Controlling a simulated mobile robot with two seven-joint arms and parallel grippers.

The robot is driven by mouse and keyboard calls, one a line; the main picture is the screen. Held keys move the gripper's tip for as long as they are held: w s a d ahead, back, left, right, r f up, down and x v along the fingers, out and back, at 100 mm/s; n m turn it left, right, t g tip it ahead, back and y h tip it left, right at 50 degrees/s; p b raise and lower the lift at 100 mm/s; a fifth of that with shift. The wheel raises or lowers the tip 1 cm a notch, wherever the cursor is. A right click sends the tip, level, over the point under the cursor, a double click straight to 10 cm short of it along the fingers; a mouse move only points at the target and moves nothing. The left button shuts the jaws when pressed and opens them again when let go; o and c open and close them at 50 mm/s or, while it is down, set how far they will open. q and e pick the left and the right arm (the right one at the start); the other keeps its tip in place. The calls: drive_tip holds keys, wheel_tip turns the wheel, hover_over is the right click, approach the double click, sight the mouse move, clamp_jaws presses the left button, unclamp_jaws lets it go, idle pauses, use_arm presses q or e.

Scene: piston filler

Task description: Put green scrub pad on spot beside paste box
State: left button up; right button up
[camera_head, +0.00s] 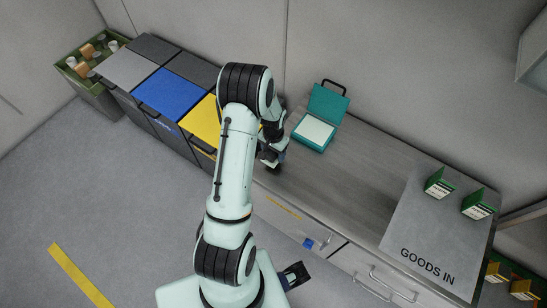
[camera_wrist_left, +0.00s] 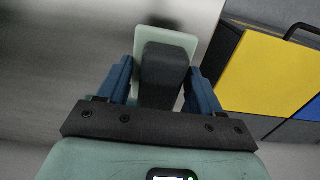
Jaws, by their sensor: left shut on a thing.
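My left gripper (camera_head: 272,158) is over the counter's left part, just right of the yellow lid. In the left wrist view its two blue fingers (camera_wrist_left: 160,85) are shut on a dark block, which sits on a pale green pad (camera_wrist_left: 178,40); I take this to be the green scrub pad. In the head view the pad is mostly hidden by the gripper. A teal box (camera_head: 311,144) with a raised lid and pale inside stands just right of the gripper; I cannot tell if it is the paste box. My right gripper (camera_head: 294,274) is low at the front, its jaws unclear.
The grey counter (camera_head: 357,171) is clear between the teal box and the GOODS IN mat (camera_head: 405,225). Two green cartons (camera_head: 438,184) stand on that mat. Bins with grey, blue (camera_head: 172,95) and yellow (camera_head: 205,121) lids line the left. A green crate (camera_head: 97,93) stands beyond them.

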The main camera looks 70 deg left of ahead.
sight(273, 157)
use_arm(q)
drive_tip(key=shift+f, duration=2.1)
drive_tip(key=shift+f+b, duration=0.15)
drive_tip(key=shift+b, duration=0.15)
drive_tip(key=o, duration=1)
